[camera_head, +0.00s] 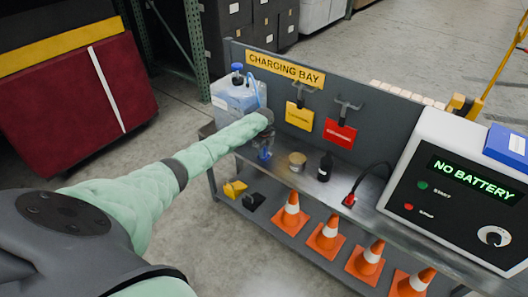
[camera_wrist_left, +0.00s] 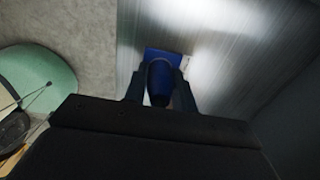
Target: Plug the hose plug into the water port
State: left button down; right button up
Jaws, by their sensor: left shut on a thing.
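My left gripper (camera_head: 264,146) is above the rear left part of the metal bench top, seen partly behind my forearm. In the left wrist view its two fingers (camera_wrist_left: 159,92) are shut on a dark blue plug (camera_wrist_left: 158,76), which points down toward the bench. A flat blue patch shows around the plug's far end; I cannot tell whether the plug touches it. I cannot make out the water port clearly. My right gripper is not in view.
A red connector (camera_head: 348,201) lies near the charger (camera_head: 462,190), which reads NO BATTERY. A back panel (camera_head: 375,105) rises behind.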

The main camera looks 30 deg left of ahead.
pick_arm(q)
jog(key=shift+r, duration=0.15)
jog(key=shift+r+p, duration=0.8)
jog(key=shift+r, duration=0.05)
jog(key=shift+r, duration=0.1)
jog(key=shift+r+p, duration=1.5)
jog(key=shift+r, duration=0.4)
